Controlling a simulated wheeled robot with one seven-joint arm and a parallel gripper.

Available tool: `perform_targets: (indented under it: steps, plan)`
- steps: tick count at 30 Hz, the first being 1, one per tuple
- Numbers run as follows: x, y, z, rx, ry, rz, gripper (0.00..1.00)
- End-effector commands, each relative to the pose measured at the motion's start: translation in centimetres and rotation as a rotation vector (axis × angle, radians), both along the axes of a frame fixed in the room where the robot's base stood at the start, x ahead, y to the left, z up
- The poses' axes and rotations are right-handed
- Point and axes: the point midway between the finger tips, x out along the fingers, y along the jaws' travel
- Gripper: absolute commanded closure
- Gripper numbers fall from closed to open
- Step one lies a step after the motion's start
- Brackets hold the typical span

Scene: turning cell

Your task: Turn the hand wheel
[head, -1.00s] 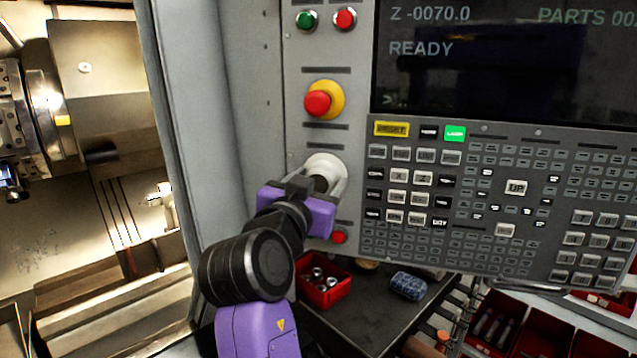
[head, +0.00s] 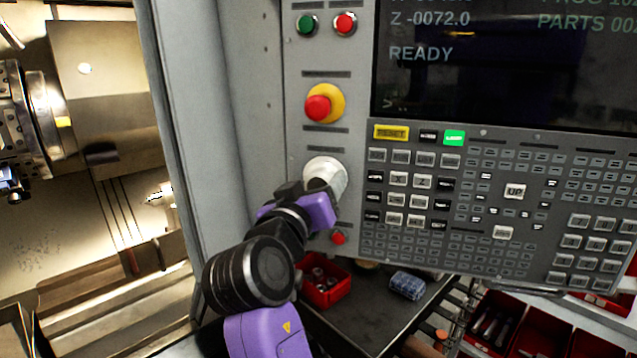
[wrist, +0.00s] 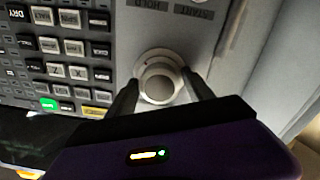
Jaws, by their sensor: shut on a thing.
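The hand wheel (head: 327,170) is a round, pale grey dial on the control panel, below the red emergency stop button with its yellow collar. My gripper (head: 318,190) reaches it from the lower left and covers its lower part in the head view. In the wrist view the wheel (wrist: 160,80) sits between the two dark fingers of my gripper (wrist: 160,92), one on each side. My gripper is shut on the wheel. The screen (head: 500,65) reads Z -0072.0 and READY.
The emergency stop (head: 319,107) is just above the wheel, and a small red button (head: 338,238) is just below. The keypad (head: 500,205) lies close on the right. A red bin (head: 328,285) and a blue patterned object (head: 407,285) are on the dark surface below. The open lathe interior is left.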

Motion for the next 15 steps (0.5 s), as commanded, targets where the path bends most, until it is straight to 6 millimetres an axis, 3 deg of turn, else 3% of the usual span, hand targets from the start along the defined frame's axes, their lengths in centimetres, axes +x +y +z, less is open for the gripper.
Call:
perform_targets:
  steps: [15]
  plan:
    - [-0.01,0.03,0.06,-0.087,0.033,0.000,0.80]
